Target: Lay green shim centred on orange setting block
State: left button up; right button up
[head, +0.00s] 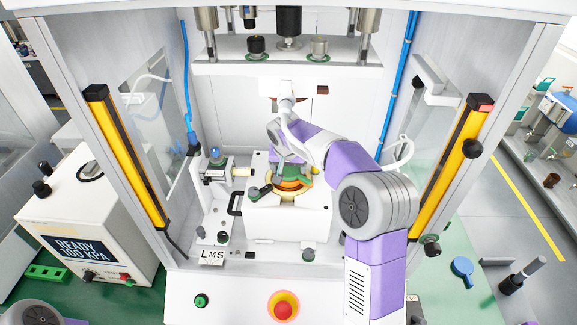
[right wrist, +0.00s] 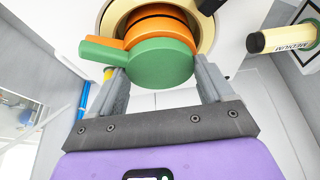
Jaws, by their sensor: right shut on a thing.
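The green shim (right wrist: 160,64) is a flat disc with a tab (right wrist: 103,50) pointing left in the right wrist view. My right gripper (right wrist: 162,72) is shut on it, one finger at each side of the disc. The orange setting block (right wrist: 160,24) is round and lies behind the shim in that view, partly covered by it; whether they touch I cannot tell. In the head view the shim (head: 303,178) and orange block (head: 292,186) show small under my right gripper (head: 291,160), over the white press fixture. My left gripper is out of view.
The block sits within a cream ring (right wrist: 112,17) on the white fixture (head: 290,222). Press tooling (head: 288,45) hangs above. Yellow light bars (head: 127,157) flank the opening. A red button (head: 283,305) is in front.

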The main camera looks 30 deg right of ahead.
jog(key=shift+f, duration=0.15)
jog(key=o, duration=1)
